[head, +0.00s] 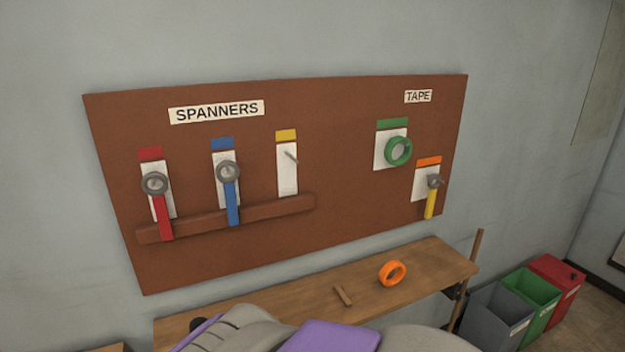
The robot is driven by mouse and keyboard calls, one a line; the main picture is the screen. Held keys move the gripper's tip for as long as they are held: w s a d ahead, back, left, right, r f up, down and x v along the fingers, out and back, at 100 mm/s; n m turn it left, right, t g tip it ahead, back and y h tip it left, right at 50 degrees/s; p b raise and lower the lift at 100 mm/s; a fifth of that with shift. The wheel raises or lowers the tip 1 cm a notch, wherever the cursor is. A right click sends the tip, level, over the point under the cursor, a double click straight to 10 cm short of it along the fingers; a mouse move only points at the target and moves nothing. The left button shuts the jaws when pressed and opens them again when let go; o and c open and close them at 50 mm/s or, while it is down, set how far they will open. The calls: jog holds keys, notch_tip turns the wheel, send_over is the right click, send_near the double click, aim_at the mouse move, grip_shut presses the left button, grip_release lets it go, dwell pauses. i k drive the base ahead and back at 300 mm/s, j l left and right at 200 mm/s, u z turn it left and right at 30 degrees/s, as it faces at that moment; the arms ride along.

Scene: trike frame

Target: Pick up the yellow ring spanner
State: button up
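The yellow ring spanner (431,201) hangs upright on the brown pegboard at the lower right, under the TAPE label. Its grey ring is up around a peg and its yellow handle points down. It hangs in front of the white card with the orange tab (429,161). The card with the yellow tab (286,135), under the SPANNERS label, has a bare peg (291,157). My gripper's fingers do not show; grey and purple parts of my own body fill the bottom edge.
Green tape (398,151) hangs above the yellow spanner. Orange tape (392,273) and a small wooden piece (343,295) lie on the shelf (432,257). Bins (531,293) stand at right.

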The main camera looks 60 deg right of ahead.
aim_at(428, 209)
jog(key=z, duration=2.6)
jog(key=i+l, duration=0.2)
jog(key=i, duration=0.2)
jog(key=i+l+z, duration=0.1)
jog(key=i+l, duration=0.15)
jog(key=i, duration=0.2)
jog(key=i+l+z, duration=0.1)
jog(key=i, duration=0.3)
